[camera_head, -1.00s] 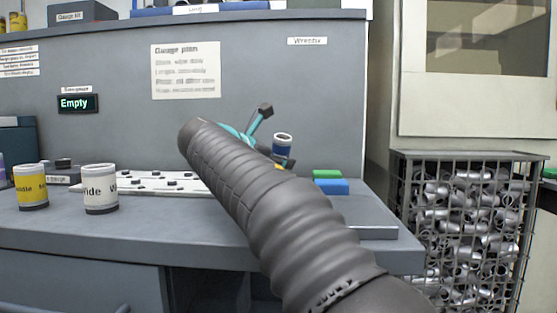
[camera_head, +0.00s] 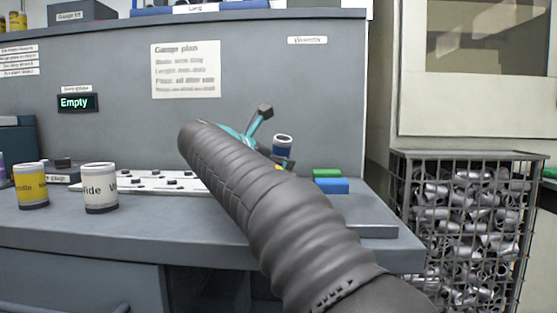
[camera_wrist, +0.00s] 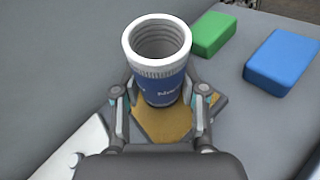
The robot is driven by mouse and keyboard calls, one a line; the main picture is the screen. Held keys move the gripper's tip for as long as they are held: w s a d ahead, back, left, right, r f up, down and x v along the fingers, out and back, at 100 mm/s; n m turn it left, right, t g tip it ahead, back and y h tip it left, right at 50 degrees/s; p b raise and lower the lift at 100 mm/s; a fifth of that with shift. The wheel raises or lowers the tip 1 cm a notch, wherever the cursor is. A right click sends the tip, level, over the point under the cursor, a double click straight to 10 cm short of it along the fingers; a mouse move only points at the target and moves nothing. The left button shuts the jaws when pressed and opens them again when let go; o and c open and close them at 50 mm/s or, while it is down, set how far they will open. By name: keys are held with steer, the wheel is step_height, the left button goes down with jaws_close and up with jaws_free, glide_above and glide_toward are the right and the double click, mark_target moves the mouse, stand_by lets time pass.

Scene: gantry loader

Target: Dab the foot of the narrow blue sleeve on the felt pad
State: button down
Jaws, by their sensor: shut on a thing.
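The narrow blue sleeve (camera_wrist: 162,88) is upright between the fingers of my gripper (camera_wrist: 162,106) in the wrist view. It has a white threaded collar and part of a label. My gripper is shut on it. A tan pad (camera_wrist: 158,125), which looks like the felt pad, lies beneath the sleeve. The sleeve's foot is hidden in that view, so I cannot tell whether it touches the pad. In the head view the blue sleeve (camera_head: 282,145) shows just beyond my arm, above the bench.
A green block (camera_wrist: 213,34) and a blue block (camera_wrist: 283,62) lie right of the sleeve. A white sleeve (camera_head: 100,188) and a yellow sleeve (camera_head: 31,186) stand at the left of the bench. A wire bin (camera_head: 465,220) of metal pieces stands right.

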steer(key=shift+f, duration=0.7)
stand_by(2.4)
step_height(320, 180, up, 8)
steer(key=p, duration=0.8)
steer(key=shift+f+p, duration=0.25)
steer(key=shift+p, duration=0.15)
steer(key=shift+f, duration=0.15)
step_height(320, 180, down, 7)
steer(key=b, duration=0.8)
steer(key=shift+r, duration=0.2)
steer(key=shift+r, duration=0.15)
